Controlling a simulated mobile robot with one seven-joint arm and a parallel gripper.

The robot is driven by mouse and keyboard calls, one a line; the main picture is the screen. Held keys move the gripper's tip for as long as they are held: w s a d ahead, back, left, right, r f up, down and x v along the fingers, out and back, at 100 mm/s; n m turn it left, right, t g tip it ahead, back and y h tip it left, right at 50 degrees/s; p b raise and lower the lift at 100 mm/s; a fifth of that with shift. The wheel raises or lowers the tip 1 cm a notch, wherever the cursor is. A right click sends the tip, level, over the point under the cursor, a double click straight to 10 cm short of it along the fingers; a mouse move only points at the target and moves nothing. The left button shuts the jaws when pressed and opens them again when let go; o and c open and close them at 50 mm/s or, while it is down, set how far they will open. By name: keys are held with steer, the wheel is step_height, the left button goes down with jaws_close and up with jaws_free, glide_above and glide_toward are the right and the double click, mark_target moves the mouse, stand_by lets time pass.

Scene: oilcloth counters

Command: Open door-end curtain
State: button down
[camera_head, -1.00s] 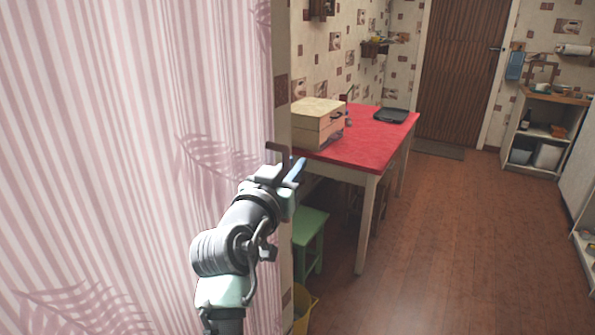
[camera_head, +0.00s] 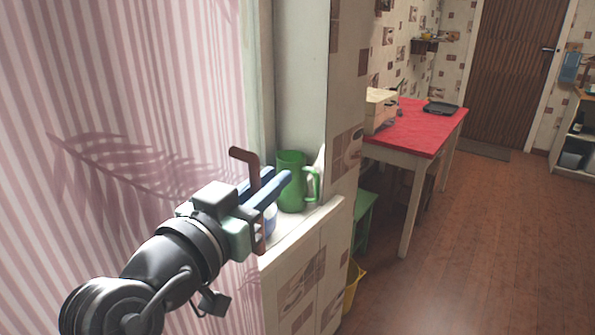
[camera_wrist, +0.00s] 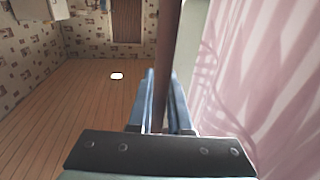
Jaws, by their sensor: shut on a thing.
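The pink and white striped curtain (camera_head: 120,100) with leaf shapes fills the left of the head view. It also shows on the right of the wrist view (camera_wrist: 265,80). A brown hooked rod (camera_head: 245,158) stands at the curtain's right edge. My gripper (camera_head: 270,190) is shut on this rod, with its blue fingers on either side. In the wrist view the rod (camera_wrist: 172,40) rises between the fingertips (camera_wrist: 160,95). Right of the curtain edge, a window recess is uncovered. The rod's join to the curtain is not clear.
A green jug (camera_head: 291,180) stands on the sill (camera_head: 305,225) just beyond my fingers, beside a partly hidden blue-and-white item (camera_head: 270,220). A tiled wall edge (camera_head: 345,130) lies to the right. Further off is a red-topped table (camera_head: 420,128). The wooden floor (camera_head: 480,240) is clear.

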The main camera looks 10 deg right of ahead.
steer(key=w+a+v, duration=0.1)
steer(key=v, duration=0.6)
steer(key=shift+s+a+b, duration=0.25)
steer(key=shift+b, duration=0.1)
steer(key=c, duration=1.1)
jaws_free()
steer(key=shift+c, duration=0.2)
steer(key=v, duration=1.3)
steer(key=shift+b, duration=0.35)
